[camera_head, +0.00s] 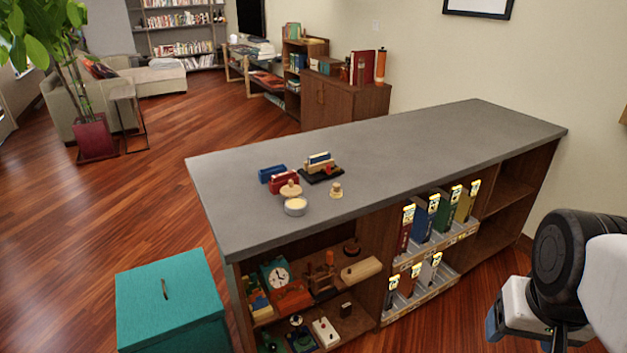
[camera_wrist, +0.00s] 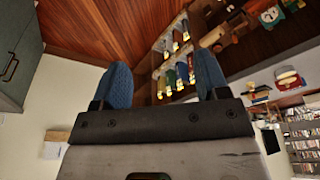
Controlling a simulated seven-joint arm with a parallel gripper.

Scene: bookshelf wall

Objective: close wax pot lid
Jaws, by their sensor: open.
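The wax pot (camera_head: 295,206) is a small silver round tin with pale wax visible in its top. It stands on the grey counter near the front edge, left of the middle. A tan round lid (camera_head: 291,189) with a small knob shows just behind the pot, off its opening; whether it is joined to the pot I cannot tell. My gripper (camera_head: 515,325) is low at the right in the head view, beside the shelf and far from the pot. In the wrist view its two blue fingers (camera_wrist: 163,82) are spread apart with nothing between them.
The grey counter (camera_head: 420,140) has wide clear room to the right. Close to the pot are a small wooden knobbed piece (camera_head: 336,190), a red stamp-like block (camera_head: 284,181), a blue block (camera_head: 271,173) and a black tray (camera_head: 322,175). Filled shelves (camera_head: 330,290) lie below.

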